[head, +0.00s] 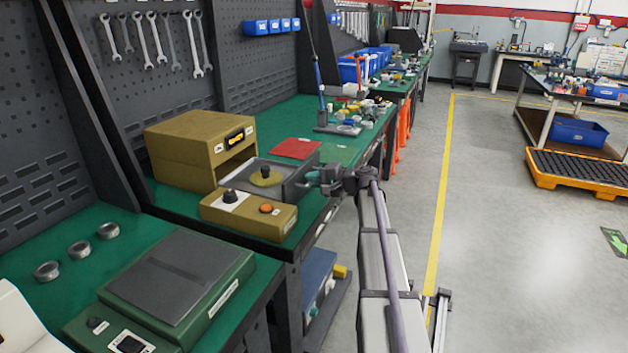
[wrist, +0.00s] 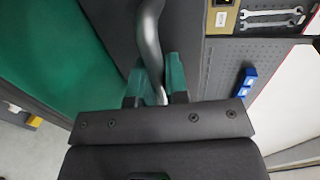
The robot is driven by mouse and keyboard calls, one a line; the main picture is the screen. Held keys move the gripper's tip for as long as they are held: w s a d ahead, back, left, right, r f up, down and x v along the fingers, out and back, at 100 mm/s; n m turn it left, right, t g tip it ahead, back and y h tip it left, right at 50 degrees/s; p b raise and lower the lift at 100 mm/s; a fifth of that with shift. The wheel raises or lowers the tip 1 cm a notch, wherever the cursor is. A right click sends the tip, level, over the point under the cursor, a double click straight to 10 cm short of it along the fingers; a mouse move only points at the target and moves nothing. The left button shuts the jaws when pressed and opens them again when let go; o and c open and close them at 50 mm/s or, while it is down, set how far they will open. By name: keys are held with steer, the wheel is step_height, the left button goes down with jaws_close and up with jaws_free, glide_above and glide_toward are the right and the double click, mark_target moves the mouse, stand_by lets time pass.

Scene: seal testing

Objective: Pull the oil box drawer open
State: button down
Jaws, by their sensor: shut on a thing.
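The oil box (head: 190,149) is a tan cabinet with a small lit display, standing on the green bench. Its grey drawer (head: 299,181) sticks out from the front opening toward the right, with a yellow disc and dark knob (head: 266,176) inside. My gripper (head: 312,177) is at the drawer's front end. In the wrist view its teal fingers (wrist: 156,82) are shut on the curved grey drawer handle (wrist: 150,45), with the dark drawer front (wrist: 112,25) behind it. Part of the handle is hidden by the fingers.
A tan control box (head: 248,216) with a knob and orange button stands beside the drawer. A red sheet (head: 296,148) lies behind it. A green scale-like device (head: 180,280) and several metal rings (head: 79,249) are on the nearer bench.

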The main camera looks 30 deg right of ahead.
steer(key=c, duration=1.1)
jaws_free()
steer(key=shift+c, duration=0.2)
steer(key=p+v, duration=0.2)
steer(key=v, duration=0.8)
steer(key=shift+s+d, duration=0.2)
steer(key=shift+s, duration=0.15)
